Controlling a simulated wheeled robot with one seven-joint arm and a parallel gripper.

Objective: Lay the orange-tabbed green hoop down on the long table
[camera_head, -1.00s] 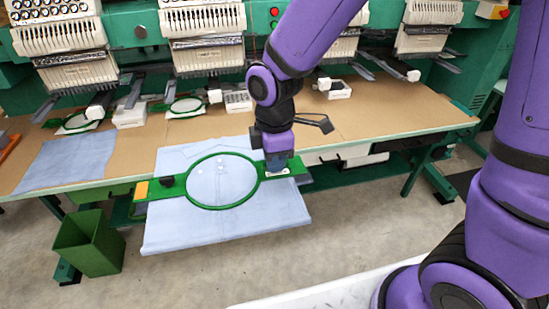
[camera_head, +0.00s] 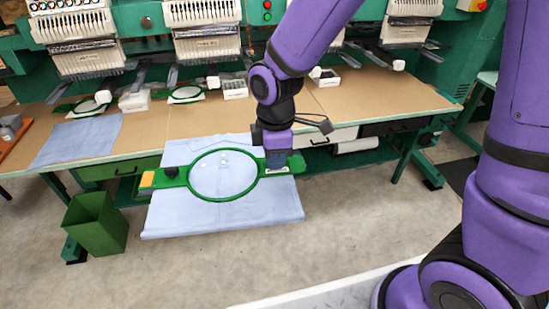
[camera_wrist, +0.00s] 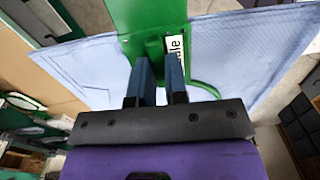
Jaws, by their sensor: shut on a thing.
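The green hoop (camera_head: 188,181) has an orange tab (camera_head: 147,180) at its left end, and light blue cloth (camera_head: 223,213) is clamped in it and hangs around it. My gripper (camera_head: 277,166) is shut on the hoop's right end and holds it out in front of the long table (camera_head: 300,112), over the floor. In the wrist view my gripper's two dark fingers (camera_wrist: 157,85) close on the hoop's green bracket (camera_wrist: 145,20), beside a white label. The cloth spreads to both sides there. The table's brown top is behind the hoop in the head view.
Green embroidery machines (camera_head: 205,35) line the table's back, with smaller hoops (camera_head: 187,94) under their heads. A blue cloth (camera_head: 76,140) lies on the table's left. A green bin (camera_head: 95,224) stands on the floor. The table's right front is clear.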

